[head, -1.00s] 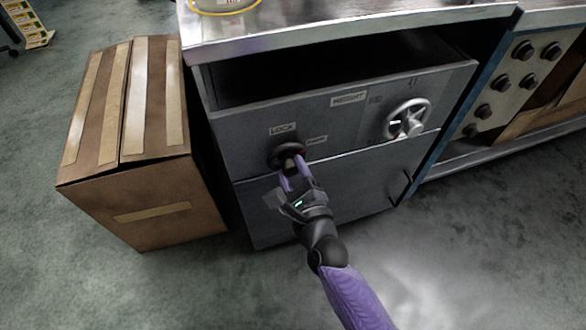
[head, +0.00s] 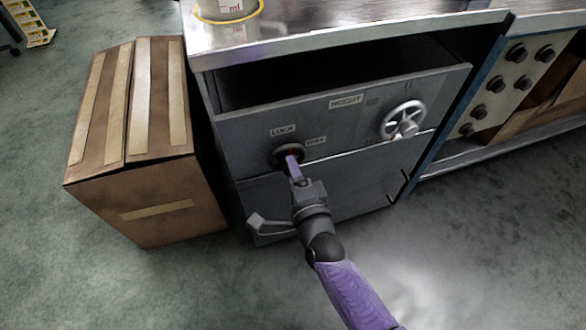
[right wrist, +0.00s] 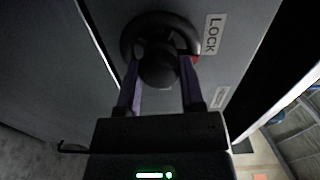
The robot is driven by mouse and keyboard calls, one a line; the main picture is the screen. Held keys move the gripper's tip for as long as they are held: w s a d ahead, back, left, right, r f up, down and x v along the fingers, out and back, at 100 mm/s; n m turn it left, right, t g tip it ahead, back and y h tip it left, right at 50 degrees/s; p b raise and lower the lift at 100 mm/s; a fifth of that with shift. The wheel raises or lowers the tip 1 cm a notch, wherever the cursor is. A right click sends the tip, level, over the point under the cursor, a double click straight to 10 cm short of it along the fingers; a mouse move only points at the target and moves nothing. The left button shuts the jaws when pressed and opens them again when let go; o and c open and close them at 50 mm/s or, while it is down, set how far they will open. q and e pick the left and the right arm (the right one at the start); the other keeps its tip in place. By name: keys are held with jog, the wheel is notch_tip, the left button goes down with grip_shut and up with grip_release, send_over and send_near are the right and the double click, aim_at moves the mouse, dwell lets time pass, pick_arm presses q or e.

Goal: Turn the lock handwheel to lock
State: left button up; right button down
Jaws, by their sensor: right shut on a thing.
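The lock handwheel (head: 287,154) is a small dark round knob on the grey cabinet front, beside the LOCK label (head: 283,131). My right gripper (head: 292,163) reaches up to it from below. In the right wrist view, the purple fingers of my right gripper (right wrist: 160,80) stand on either side of the round black hub of the lock handwheel (right wrist: 157,66) and are shut on it. A small red mark shows at the wheel's edge near the label. My left gripper is not in view.
A larger silver handwheel (head: 403,120) sits to the right near the HEIGHT label (head: 346,101). A taped cardboard box (head: 135,140) stands left of the cabinet. A measuring container (head: 226,8) stands on the metal top (head: 330,45). Open floor lies in front.

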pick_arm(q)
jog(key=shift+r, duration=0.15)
pick_arm(e)
jog(key=shift+n, duration=0.6)
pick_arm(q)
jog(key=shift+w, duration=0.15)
pick_arm(e)
jog(key=shift+c, duration=1)
grip_release()
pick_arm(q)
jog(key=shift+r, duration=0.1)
pick_arm(e)
jog(key=shift+s, duration=0.1)
